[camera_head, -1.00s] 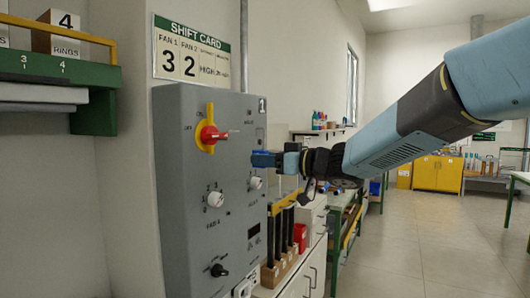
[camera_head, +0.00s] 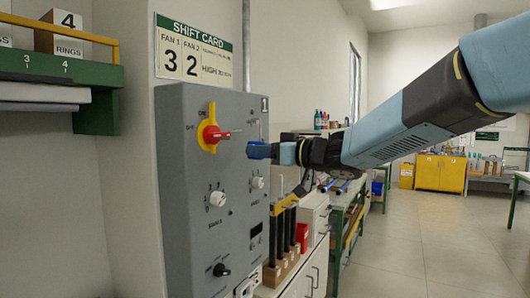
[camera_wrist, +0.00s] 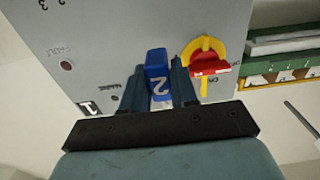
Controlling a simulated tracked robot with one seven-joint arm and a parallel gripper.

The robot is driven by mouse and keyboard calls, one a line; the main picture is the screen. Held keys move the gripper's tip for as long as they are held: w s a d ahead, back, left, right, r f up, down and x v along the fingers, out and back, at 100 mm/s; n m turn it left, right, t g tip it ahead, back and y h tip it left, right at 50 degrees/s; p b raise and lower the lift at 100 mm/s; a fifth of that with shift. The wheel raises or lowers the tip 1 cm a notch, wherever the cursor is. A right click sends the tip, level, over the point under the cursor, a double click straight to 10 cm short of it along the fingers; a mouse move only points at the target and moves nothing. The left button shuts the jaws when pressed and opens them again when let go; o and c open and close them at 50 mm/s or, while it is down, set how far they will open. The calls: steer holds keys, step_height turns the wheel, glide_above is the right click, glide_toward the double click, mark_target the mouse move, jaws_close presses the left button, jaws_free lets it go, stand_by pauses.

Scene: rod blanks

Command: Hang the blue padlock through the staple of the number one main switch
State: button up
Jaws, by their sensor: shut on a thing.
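My gripper (camera_head: 276,152) is shut on the blue padlock (camera_head: 258,151) and holds it in front of the grey panel's upper right part. In the wrist view the padlock (camera_wrist: 157,62) sits between the two dark fingers and bears a white 2. The main switch, a red handle (camera_head: 214,134) on a yellow plate (camera_head: 211,113), is left of the padlock in the head view. In the wrist view the red handle (camera_wrist: 208,67) is just right of the padlock, apart from it. I cannot make out the staple or the padlock's shackle.
The grey panel (camera_head: 190,260) also carries white knobs (camera_head: 217,199) and a black knob (camera_head: 221,270). A plate marked 1 (camera_wrist: 89,108) is on its corner. A shift card (camera_head: 194,48) hangs above. A green shelf (camera_head: 95,115) juts out at left; a bench with black rods stands right.

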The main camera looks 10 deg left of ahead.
steer(key=shift+x, duration=3.3)
steer(key=shift+f, duration=1)
steer(key=o, duration=1.1)
steer(key=shift+d, duration=0.1)
